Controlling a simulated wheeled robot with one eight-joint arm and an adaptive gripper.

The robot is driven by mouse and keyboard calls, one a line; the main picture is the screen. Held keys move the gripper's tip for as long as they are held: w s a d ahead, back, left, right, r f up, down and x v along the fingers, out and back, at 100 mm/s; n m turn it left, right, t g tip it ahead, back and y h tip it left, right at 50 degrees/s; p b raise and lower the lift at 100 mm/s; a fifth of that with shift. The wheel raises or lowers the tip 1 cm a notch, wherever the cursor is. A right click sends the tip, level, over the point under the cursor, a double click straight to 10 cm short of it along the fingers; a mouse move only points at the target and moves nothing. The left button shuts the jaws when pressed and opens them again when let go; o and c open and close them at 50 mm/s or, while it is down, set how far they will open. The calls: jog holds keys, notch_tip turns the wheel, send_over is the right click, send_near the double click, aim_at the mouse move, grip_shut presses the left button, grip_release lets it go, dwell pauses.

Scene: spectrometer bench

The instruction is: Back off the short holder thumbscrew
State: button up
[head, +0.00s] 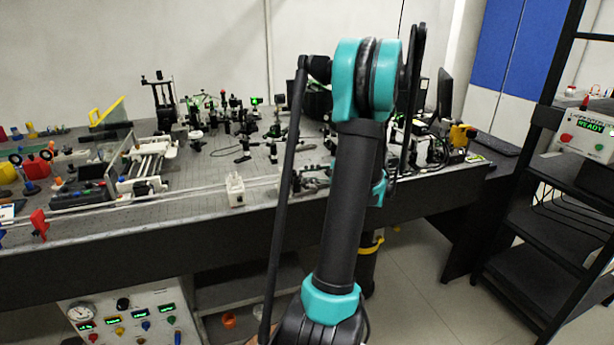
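The short holder and its thumbscrew cannot be told apart among the small dark posts and mounts (245,125) crowded on the optical bench. My arm stands across the middle of the head view and hides part of the bench. Its far end comes down behind the upright link, where a teal part shows. A small grey and dark shape just left of the link looks like my gripper (312,181), low over the bench near its front edge. It is too small and partly hidden to tell its fingers' state or any contact.
A white block (235,190) stands near the front edge of the bench (150,228), left of my gripper. A white rail device (148,160) and coloured parts fill the left side. A black shelf rack (545,215) stands right. Floor (430,300) is clear between bench and rack.

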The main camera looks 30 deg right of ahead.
grip_shut()
jog(key=shift+f+n+t, duration=0.15)
jog(key=shift+n+t, duration=0.85)
jog(key=shift+n, duration=0.8)
jog(key=shift+a, duration=0.1)
jog(key=o, duration=0.5)
grip_release()
jog(key=shift+s, duration=0.1)
